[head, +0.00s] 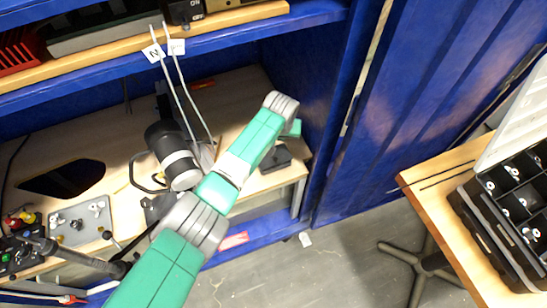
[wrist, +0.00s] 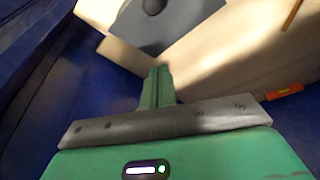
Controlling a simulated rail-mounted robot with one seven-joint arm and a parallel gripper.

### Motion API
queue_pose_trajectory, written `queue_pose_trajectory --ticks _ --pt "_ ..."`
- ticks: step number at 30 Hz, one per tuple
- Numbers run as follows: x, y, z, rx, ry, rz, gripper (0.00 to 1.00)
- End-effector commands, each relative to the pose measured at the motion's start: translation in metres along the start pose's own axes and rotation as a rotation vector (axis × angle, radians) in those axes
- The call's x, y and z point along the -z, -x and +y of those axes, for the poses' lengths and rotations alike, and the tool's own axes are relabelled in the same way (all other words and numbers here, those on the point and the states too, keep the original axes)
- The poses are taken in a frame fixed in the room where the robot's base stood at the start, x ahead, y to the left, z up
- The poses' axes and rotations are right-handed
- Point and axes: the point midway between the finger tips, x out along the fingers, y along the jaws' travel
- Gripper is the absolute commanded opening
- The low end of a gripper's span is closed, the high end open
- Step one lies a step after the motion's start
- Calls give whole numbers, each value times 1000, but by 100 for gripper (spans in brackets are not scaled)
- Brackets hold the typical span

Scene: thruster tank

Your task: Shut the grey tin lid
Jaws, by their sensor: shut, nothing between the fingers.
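My gripper shows in the wrist view (wrist: 157,84) as green fingers pressed together, with nothing between them. In the head view only a small green part of it (head: 293,128) shows at the end of my arm, above the right end of the wooden bench. A dark grey, flat object (head: 275,158) lies on the bench just below it. In the wrist view a grey piece with a dark round knob (wrist: 165,18) lies beyond the fingertips, apparently apart from them. I cannot tell for sure whether this is the grey tin or its lid, or how far open it is.
A black cylinder with a white band (head: 174,155) stands on the bench left of my arm. A grey plate with fittings (head: 82,221) lies farther left. A blue shelf (head: 220,38) overhangs the back, and a blue wall (head: 325,120) closes the right side.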

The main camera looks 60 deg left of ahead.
Motion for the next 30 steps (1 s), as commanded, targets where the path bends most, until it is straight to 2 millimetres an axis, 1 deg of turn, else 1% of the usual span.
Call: queue_pose_trajectory --ticks 6,18,26,30 --pt "-6 5 4 -1 1 0 0" --pt "-16 6 10 0 0 1 0" --pt "-16 5 10 -1 0 1 0" --pt "-15 11 10 -1 0 1 0"
